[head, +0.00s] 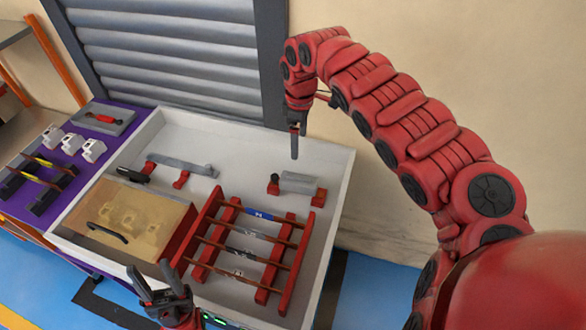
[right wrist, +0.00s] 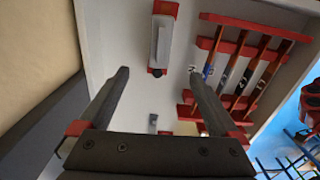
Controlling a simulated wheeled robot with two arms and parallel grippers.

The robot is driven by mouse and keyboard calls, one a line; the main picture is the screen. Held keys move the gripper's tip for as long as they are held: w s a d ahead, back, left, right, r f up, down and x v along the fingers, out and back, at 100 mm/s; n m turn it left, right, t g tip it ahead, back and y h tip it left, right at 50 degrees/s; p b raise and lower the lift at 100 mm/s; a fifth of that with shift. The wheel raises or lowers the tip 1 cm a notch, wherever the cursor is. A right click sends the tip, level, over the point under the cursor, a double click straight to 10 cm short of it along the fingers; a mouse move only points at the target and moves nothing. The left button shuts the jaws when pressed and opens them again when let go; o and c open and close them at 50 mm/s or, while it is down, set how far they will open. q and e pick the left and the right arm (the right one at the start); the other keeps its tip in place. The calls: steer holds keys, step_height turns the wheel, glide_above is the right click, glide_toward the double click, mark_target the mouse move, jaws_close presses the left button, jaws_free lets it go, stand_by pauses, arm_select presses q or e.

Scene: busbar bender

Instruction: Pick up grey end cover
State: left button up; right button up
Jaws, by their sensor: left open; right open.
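A grey block on red supports (head: 298,183), seemingly the grey end cover, lies at the right of the white tray. In the right wrist view the grey cover (right wrist: 159,42) appears upright in the picture, just beyond the gap between my fingers. My right gripper (head: 295,143) hangs above the tray's back right, apart from the cover. Its two fingers show wide open and empty in the right wrist view (right wrist: 159,76). My left gripper (head: 158,272) is open and empty at the tray's front edge, low in the head view.
The white tray (head: 335,165) also holds a red rack with several bars (head: 246,240), a longer grey part (head: 183,164) and a tan box with a black handle (head: 135,215). A purple surface (head: 90,125) with white blocks lies left. A wall and shutter stand behind.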

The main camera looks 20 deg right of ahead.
glide_above(299, 176)
steer(key=f, duration=1)
steer(key=shift+s+a+f, duration=0.1)
steer(key=shift+s, duration=0.15)
steer(key=shift+w+f+p, duration=0.15)
steer(key=shift+f+p, duration=0.2)
steer(key=shift+f, duration=0.25)
steer(key=shift+f+p, duration=0.4)
steer(key=shift+f, duration=0.3)
steer(key=shift+f+p, duration=0.5)
steer(key=shift+f, duration=1.45)
steer(key=shift+c, duration=0.3)
steer(key=c, duration=1.4)
